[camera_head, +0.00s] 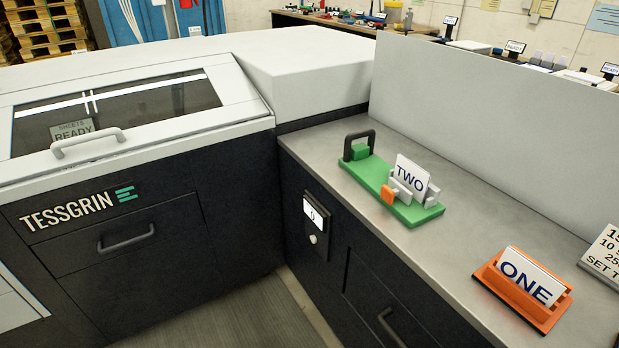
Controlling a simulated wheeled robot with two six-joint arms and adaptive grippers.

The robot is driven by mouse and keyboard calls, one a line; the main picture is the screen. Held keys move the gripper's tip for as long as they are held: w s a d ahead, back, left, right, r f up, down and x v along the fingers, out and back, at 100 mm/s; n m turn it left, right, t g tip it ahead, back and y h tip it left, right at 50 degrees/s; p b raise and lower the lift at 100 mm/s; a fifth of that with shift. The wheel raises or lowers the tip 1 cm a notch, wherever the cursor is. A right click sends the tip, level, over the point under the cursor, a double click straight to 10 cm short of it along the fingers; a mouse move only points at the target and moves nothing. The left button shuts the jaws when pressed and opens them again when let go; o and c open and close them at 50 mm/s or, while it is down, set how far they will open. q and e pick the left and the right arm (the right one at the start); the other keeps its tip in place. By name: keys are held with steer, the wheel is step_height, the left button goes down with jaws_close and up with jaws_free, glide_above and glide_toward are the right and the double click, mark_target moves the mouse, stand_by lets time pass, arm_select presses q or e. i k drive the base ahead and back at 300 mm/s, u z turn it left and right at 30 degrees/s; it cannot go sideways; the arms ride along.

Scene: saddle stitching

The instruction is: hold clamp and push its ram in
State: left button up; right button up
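In the head view, a green clamp base (380,181) lies on the grey counter. A black loop handle (359,146) stands at its far left end, next to a green block. An orange block (388,195), which may be the ram, sits at the near side of the base beside grey upright jaws (401,191). A white card reading TWO (412,174) stands upright between the jaws. I cannot tell how far the orange block is pushed in. Neither of my grippers shows in this view, and nothing touches the clamp.
An orange holder (496,281) with a white card reading ONE stands nearer on the counter (455,228). A sign (602,254) is at the right edge. A grey panel (470,130) rises behind the clamp. The dark, white-topped TESSGRIN machine (140,215) fills the left.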

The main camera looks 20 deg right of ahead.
mark_target(393, 188)
steer(key=z, duration=0.5)
steer(key=i, duration=0.9)
steer(key=z, duration=0.85)
